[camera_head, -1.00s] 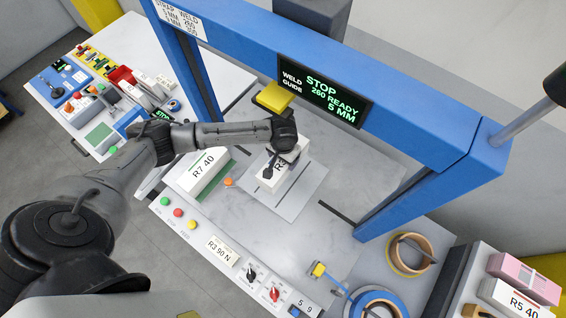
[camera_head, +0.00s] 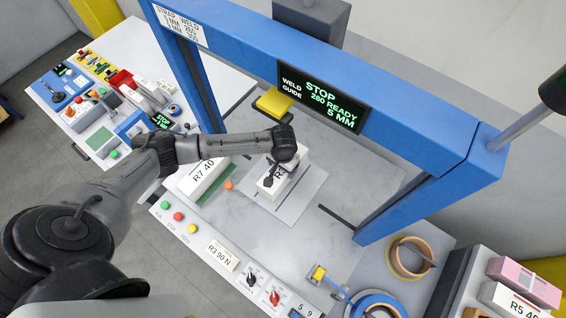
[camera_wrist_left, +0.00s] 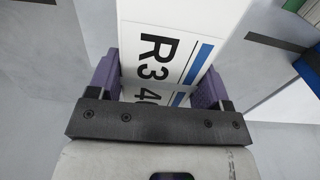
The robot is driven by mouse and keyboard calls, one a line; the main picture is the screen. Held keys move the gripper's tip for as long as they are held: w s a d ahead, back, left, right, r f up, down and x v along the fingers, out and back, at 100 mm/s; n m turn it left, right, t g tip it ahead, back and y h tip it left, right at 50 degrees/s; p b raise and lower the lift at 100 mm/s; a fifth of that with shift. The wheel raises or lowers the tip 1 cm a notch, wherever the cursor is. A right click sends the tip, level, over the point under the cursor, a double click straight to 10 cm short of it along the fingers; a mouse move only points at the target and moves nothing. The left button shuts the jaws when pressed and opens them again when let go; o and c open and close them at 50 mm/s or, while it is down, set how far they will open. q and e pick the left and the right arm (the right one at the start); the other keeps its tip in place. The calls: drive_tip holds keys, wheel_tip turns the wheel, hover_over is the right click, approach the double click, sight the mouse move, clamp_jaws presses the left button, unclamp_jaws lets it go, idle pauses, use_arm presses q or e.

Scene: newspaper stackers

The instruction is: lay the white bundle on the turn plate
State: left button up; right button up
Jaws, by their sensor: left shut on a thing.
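The white bundle (camera_head: 268,188), marked R3, lies under my left wrist in the head view. It fills the upper middle of the left wrist view (camera_wrist_left: 165,50), with a blue stripe beside its label. My left gripper (camera_wrist_left: 160,85) is shut on it, one purple finger on each side. The flat, light turn plate (camera_head: 307,193) is directly beneath the bundle. I cannot tell whether the bundle touches the plate or hangs just above it. My left wrist hides part of the bundle. My right gripper is not in view.
Another white bundle (camera_head: 203,178), marked R7 40, lies to the left. A blue frame (camera_head: 400,110) with a STOP display (camera_head: 325,98) spans behind the plate. A yellow block (camera_head: 273,102) sits below it. Strap rolls (camera_head: 408,257) are at the right.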

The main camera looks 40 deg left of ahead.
use_arm(q)
drive_tip(key=shift+w+f+b, duration=0.15)
drive_tip(key=shift+f+b, duration=0.45)
drive_tip(key=shift+f, duration=1.65)
drive_tip(key=shift+f, duration=0.1)
drive_tip(key=shift+f+b, duration=0.35)
drive_tip(key=shift+f, duration=0.15)
drive_tip(key=o, duration=1.5)
drive_tip(key=shift+o, duration=0.8)
drive_tip(key=shift+f, duration=0.1)
